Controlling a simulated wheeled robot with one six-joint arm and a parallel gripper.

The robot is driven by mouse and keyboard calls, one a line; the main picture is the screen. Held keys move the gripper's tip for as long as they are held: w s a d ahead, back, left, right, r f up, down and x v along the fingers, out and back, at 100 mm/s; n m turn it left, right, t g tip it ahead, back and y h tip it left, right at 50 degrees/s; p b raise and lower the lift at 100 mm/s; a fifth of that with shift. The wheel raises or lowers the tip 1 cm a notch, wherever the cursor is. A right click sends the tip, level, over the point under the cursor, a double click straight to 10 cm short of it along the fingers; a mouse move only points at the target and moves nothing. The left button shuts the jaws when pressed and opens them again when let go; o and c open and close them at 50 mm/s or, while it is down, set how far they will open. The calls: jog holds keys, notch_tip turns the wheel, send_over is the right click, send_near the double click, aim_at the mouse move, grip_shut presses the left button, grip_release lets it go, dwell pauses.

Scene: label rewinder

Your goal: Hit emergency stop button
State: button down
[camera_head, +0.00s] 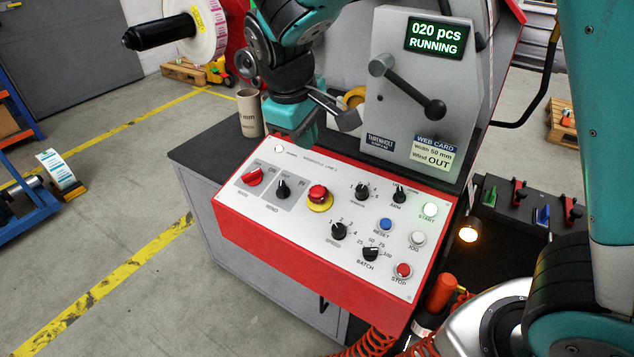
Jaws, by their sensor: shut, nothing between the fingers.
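The emergency stop button (318,194) is a red mushroom head on a yellow base, near the middle of the sloped white control panel (300,240) with a red frame. My gripper (302,132) is above the panel's back edge, behind and slightly left of the button and apart from it. Its fingers are shut and look empty. A smaller red STOP button (403,270) is at the panel's lower right. The display (436,38) reads 020 pcs RUNNING.
A red rotary switch (253,177), black knobs (339,231), a blue RESET button (386,224) and a lit START button (430,210) share the panel. A cardboard tube (250,113) stands left of my gripper. A black crank handle (408,85) sticks out at the right.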

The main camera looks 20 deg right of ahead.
aim_at(319, 192)
jog(key=shift+w, duration=0.1)
jog(key=p+x, duration=0.1)
jog(key=x, duration=1.2)
jog(key=shift+d+f, duration=0.2)
jog(key=shift+f, duration=0.3)
jog(key=shift+b+x, duration=0.5)
jog(key=shift+x, duration=0.5)
jog(key=shift+f, duration=0.1)
jog(key=shift+r+p, duration=0.55)
jog(key=shift+r, duration=0.05)
jog(key=p+v, duration=0.1)
jog(key=v, duration=1.3)
jog(key=shift+a+p, duration=0.15)
jog(key=shift+p, duration=0.25)
